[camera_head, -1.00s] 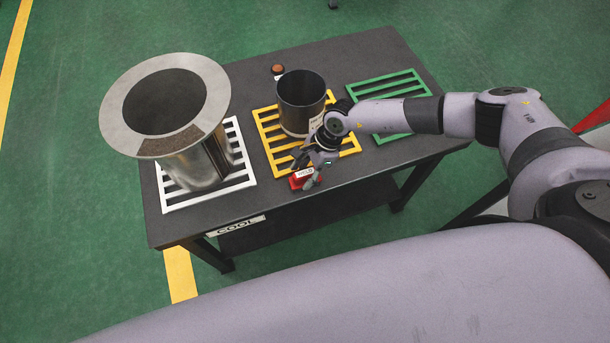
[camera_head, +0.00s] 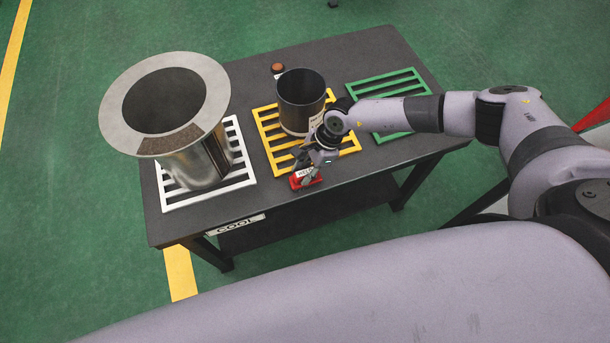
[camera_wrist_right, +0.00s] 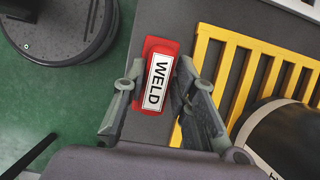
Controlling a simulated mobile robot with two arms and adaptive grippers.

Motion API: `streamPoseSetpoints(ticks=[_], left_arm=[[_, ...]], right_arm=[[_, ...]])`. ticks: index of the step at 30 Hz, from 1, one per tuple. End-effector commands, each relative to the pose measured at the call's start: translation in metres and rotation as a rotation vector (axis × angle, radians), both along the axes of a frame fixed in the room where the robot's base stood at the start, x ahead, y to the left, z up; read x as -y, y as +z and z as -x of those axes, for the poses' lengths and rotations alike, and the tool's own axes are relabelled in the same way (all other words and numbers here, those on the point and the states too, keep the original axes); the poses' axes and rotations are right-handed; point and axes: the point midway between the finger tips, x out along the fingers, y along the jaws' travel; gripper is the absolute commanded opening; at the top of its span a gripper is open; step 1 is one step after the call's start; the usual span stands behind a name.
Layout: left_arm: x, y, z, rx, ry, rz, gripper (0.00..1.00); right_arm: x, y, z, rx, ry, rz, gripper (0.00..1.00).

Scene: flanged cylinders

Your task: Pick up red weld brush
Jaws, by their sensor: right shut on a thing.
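The red weld brush (camera_head: 306,178) lies at the front edge of the dark table, just in front of the yellow rack. In the right wrist view its red body (camera_wrist_right: 155,84) carries a white label reading WELD. My right gripper (camera_head: 308,172) is over it; in the right wrist view its fingers (camera_wrist_right: 153,92) are on either side of the brush and shut on it. The brush's underside is hidden, and I cannot tell if it still touches the table. My left gripper is not in view.
A large flanged metal cylinder (camera_head: 203,163) stands on a white rack (camera_head: 237,150) at left. A black cylinder (camera_head: 301,105) stands on the yellow rack (camera_head: 268,127) close behind my gripper. A green rack (camera_head: 412,82) is empty. A small orange-brown knob (camera_head: 277,68) sits at the back.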

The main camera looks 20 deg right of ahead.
Motion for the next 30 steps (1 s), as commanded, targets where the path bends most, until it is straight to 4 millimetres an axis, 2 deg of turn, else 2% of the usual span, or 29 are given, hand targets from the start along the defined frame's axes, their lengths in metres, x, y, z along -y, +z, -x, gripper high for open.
streamPoseSetpoints(ticks=[8,14,17,24,30], left_arm=[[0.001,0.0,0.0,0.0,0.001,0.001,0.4],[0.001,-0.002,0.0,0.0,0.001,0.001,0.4],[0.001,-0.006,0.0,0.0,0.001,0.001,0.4],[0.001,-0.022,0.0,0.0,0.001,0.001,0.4],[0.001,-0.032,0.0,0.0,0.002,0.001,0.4]], right_arm=[[0.0,0.003,0.0,0.001,0.0,-0.001,0.0],[0.0,0.021,-0.002,0.004,0.0,-0.001,0.0],[0.0,0.042,-0.002,0.007,0.001,-0.003,0.0],[0.0,0.114,-0.002,0.009,0.001,-0.002,0.0],[0.0,0.164,-0.002,0.007,0.0,-0.001,0.0]])
